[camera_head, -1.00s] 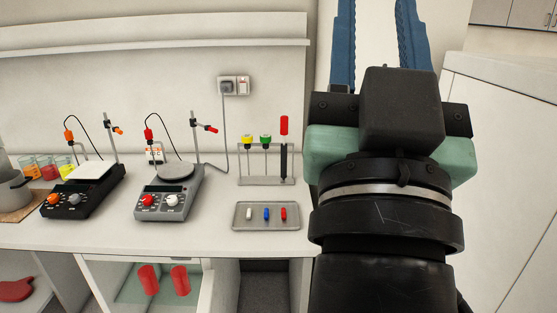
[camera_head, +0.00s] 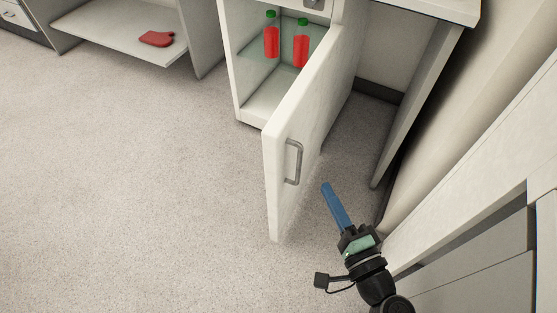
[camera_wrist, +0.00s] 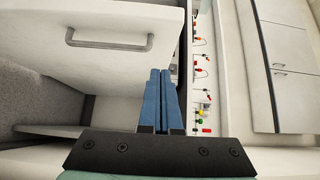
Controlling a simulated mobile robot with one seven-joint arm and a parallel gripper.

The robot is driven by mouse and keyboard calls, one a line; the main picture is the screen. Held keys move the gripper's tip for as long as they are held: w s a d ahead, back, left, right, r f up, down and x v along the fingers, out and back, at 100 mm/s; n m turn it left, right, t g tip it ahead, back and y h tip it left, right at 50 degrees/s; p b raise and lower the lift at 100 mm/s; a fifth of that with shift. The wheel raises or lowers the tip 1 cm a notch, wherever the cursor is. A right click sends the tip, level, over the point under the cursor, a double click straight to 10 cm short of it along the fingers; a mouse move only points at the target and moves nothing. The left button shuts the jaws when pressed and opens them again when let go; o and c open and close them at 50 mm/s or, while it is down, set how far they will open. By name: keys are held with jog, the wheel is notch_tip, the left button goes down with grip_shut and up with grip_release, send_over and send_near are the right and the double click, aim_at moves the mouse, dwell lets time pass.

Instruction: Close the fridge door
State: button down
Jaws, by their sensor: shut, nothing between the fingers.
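The white fridge door (camera_head: 300,122) stands wide open in the head view, swung out over the floor. Its outer face carries a grey bar handle (camera_head: 293,162). The handle also shows in the wrist view (camera_wrist: 110,43), upper left of the fingers. The fridge (camera_head: 232,68) is open behind the door, with two red bottles with green caps (camera_head: 271,42) (camera_head: 301,45) inside. My gripper (camera_head: 326,186) is shut and empty, low on the outer-face side of the door, right of the handle. Its blue fingers lie together in the wrist view (camera_wrist: 160,73). I cannot tell whether they touch the door.
The counter's side panel (camera_head: 415,105) and a pale wall stand to the right. Grey cabinet fronts (camera_head: 475,260) lie at lower right. A red mitt (camera_head: 157,39) lies on a low shelf at upper left. The carpet (camera_head: 130,190) left of the door is clear.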

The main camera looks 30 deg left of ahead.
jog(key=b, duration=0.1)
send_near(285, 139)
jog(key=w+d+x, duration=0.1)
jog(key=x, duration=0.4)
jog(key=shift+s+a+r, duration=0.15)
jog(key=shift+a, duration=0.25)
jog(key=shift+s+a+r, duration=0.1)
jog(key=shift+a, duration=0.3)
